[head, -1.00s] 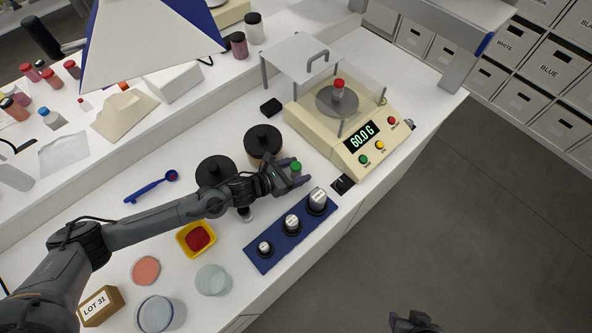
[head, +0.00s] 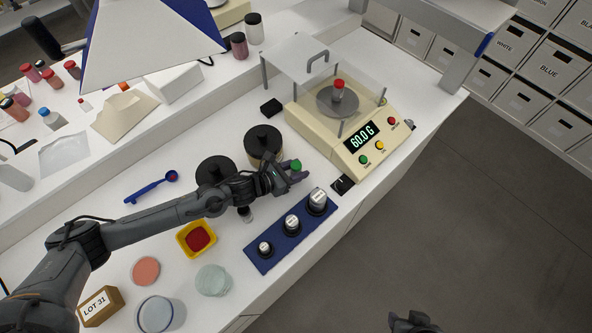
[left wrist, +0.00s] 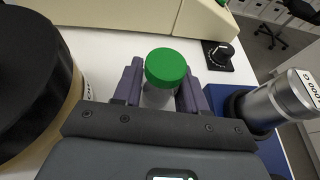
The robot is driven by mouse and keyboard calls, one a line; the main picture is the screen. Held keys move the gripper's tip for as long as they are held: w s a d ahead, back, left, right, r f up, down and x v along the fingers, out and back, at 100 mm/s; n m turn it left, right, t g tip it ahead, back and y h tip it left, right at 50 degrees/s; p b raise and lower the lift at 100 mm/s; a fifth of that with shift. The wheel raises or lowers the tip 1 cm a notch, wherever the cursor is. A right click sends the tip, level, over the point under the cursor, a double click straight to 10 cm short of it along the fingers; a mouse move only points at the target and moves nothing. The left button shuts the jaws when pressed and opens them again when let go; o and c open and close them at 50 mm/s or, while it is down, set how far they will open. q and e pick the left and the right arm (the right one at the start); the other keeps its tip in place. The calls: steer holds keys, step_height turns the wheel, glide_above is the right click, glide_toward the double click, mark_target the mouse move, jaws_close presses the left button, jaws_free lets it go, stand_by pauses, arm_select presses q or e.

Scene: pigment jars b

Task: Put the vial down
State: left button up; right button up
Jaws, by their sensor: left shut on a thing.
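A vial with a green cap (head: 296,165) is between the fingers of my left gripper (head: 290,173). In the left wrist view the green-capped vial (left wrist: 165,72) stands upright, with my left gripper (left wrist: 160,95) shut on its clear body below the cap. It is over the white bench beside the blue weight tray (head: 262,262); whether its base touches the bench is hidden. Another vial with a red cap (head: 339,85) stands on the pan of the balance (head: 345,140), which reads 60.0 G. My right gripper (head: 413,322) shows only partly at the bottom edge.
A black knob plate (head: 342,184) lies to the right. A yellow dish of red pigment (head: 197,237) is left of the tray.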

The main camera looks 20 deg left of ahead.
arm_select(q)
step_height(320, 180, up, 8)
steer(key=shift+r, duration=0.2)
steer(key=s+d+f, duration=0.2)
steer(key=s+d, duration=0.1)
steer(key=d, duration=0.1)
step_height(320, 180, up, 25)
steer(key=n+t+y+p, duration=0.2)
steer(key=n+y+p, duration=0.5)
steer(key=p, duration=1.6)
glide_above(296, 165)
steer(key=s+a, duration=0.2)
steer(key=a, duration=0.3)
steer(key=shift+w+d+f, duration=0.15)
steer(key=shift+d+f, duration=0.05)
steer(key=shift+d, duration=0.05)
